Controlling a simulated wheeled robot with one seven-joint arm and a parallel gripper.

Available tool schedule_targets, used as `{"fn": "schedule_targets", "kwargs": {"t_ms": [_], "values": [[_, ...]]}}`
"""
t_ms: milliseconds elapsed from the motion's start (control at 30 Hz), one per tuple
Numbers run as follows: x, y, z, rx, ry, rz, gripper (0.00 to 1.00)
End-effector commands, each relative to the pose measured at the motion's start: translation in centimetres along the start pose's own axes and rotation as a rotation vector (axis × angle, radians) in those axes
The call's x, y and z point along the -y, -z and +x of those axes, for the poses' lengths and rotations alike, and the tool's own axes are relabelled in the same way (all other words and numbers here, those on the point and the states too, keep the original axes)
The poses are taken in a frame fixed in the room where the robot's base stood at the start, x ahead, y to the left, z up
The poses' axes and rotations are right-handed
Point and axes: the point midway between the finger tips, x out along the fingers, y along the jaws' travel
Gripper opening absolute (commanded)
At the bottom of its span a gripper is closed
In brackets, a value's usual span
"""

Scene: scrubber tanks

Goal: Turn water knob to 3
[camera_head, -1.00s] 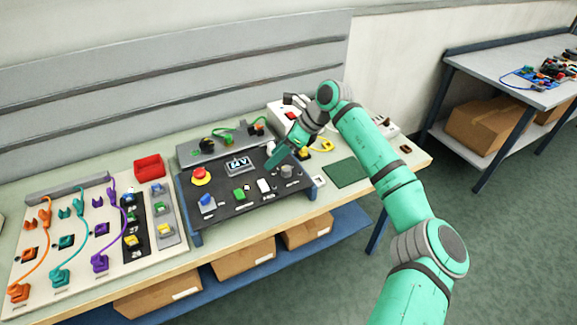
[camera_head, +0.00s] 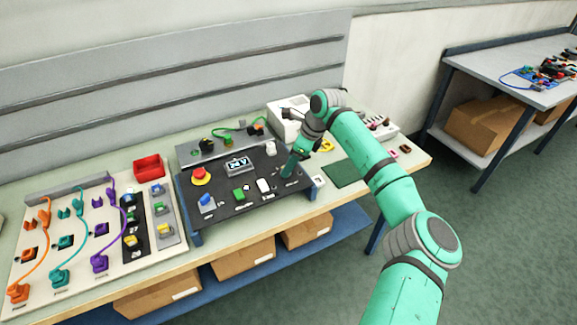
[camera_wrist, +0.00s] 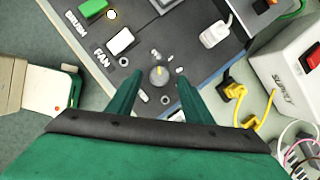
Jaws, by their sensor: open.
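The water knob is the round grey knob (camera_wrist: 158,75) on the dark control panel (camera_head: 225,207). My gripper (camera_wrist: 158,98) is open, one finger on each side of the knob. I cannot tell whether the fingertips touch it. In the head view my gripper (camera_head: 288,170) points down at the panel's right side and hides the knob. The number the pointer faces is too small to read.
A white fan switch (camera_wrist: 121,41) and a green brush switch (camera_wrist: 92,8) sit beside the knob. A white supply box (camera_wrist: 290,60) with yellow cables stands to the right. A red emergency button (camera_head: 201,175) is at the panel's left.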

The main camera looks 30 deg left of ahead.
Motion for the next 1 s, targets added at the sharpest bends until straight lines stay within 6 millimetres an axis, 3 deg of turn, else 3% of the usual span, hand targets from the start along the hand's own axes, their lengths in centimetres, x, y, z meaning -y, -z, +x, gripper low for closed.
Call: {"fn": "schedule_targets", "kwargs": {"t_ms": [200,467,500,667,1000], "values": [[-0.1,-0.2,1.6,0.001,-0.002,-0.003,0.46],[-0.1,-0.2,1.7,0.0,-0.001,-0.003,0.46],[-0.1,-0.2,1.7,0.0,-0.001,-0.003,0.44],[-0.1,-0.1,1.6,0.0,-0.001,-0.001,0.06],[0.0,0.0,1.6,0.0,0.013,0.029,0.06]]}}
